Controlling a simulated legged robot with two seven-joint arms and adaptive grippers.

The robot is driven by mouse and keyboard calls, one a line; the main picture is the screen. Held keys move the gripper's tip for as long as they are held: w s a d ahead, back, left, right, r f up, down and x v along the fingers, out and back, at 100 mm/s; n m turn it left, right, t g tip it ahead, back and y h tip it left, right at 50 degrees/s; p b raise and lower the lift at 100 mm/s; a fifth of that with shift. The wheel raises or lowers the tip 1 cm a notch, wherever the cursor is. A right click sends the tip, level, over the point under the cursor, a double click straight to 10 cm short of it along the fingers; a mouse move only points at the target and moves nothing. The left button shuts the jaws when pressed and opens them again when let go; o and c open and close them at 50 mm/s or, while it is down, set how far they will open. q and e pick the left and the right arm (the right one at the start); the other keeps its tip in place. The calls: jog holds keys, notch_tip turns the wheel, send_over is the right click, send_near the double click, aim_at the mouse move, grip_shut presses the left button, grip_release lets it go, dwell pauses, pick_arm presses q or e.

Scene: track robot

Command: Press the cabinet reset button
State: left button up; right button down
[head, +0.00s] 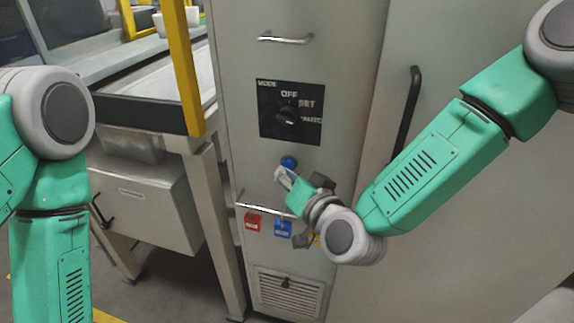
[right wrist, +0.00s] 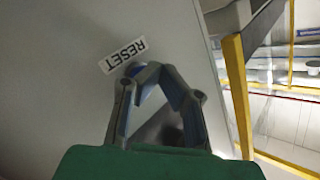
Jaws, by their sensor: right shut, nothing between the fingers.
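The grey cabinet (head: 245,187) stands in front of me. Its blue reset button (head: 288,162) sits below the black mode switch panel. My right gripper (head: 283,174) is shut and empty, with its tips just below the button in the head view. In the right wrist view the shut fingertips (right wrist: 155,71) overlap the blue button (right wrist: 133,69), which is partly hidden beside the RESET label (right wrist: 123,55). I cannot tell whether the tips touch it. My left arm shows at the left, but its gripper is out of view.
The black mode knob (head: 287,115) is above the button. A metal handle (head: 262,209) and red (head: 253,222) and blue (head: 283,228) tags are below it. A black door handle (head: 406,112) is to the right. A yellow post (head: 182,65) and a bench stand left of the cabinet.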

jog(key=shift+s+a, duration=0.15)
jog(key=shift+s, duration=0.1)
jog(key=s, duration=0.1)
jog(key=s+a, duration=0.1)
jog(key=s, duration=0.2)
jog(key=shift+s+a+p, duration=0.3)
jog(key=shift+s+p, duration=0.1)
dwell(0.5)
jog(key=s+d+f+n+g+h, duration=0.1)
jog(key=s+d+f+g, duration=0.4)
jog(key=f, duration=0.4)
jog(key=s+d+f+n+g+h, duration=0.1)
jog(key=s+d+f+g+h, duration=0.1)
jog(key=s+d+f, duration=0.55)
jog(key=s+d+f+g+h, duration=0.2)
jog(key=s+d+f+g, duration=0.1)
jog(key=s+d, duration=0.4)
jog(key=s+d+f+g+h, duration=0.2)
jog(key=s+d+f+g, duration=0.2)
jog(key=s+d+f, duration=0.2)
jog(key=s+d, duration=0.2)
jog(key=d, duration=0.1)
jog(key=shift+s+d+n, duration=0.15)
jog(key=shift+s+n, duration=0.15)
